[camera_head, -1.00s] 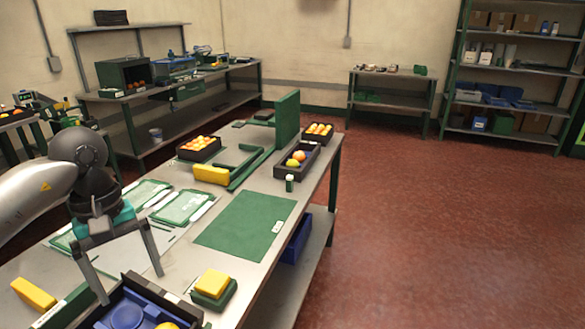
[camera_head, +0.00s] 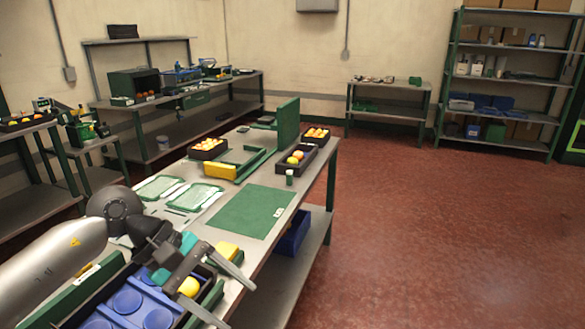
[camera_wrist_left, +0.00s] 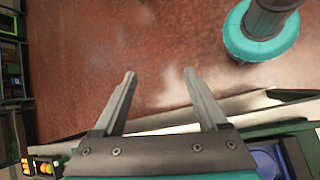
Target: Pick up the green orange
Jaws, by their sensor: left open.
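A yellow-green fruit (camera_head: 292,160) lies beside an orange one (camera_head: 298,154) in a dark tray (camera_head: 311,168) near the table's far right edge. It is the greenest fruit I can make out. My left gripper (camera_head: 242,308) is open and empty above the near table edge, well short of that tray. Its spread fingers also show in the left wrist view (camera_wrist_left: 160,75), over the red floor. A yellow-orange fruit (camera_head: 190,286) sits in the near crate, just beside the left gripper and partly covered by it. My right gripper is out of view.
The near crate has a blue insert (camera_head: 125,301) with round cups. A green mat (camera_head: 243,212) lies clear on the table. An upright green panel (camera_head: 288,122) stands behind the tray. A blue bin (camera_head: 292,235) is underneath.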

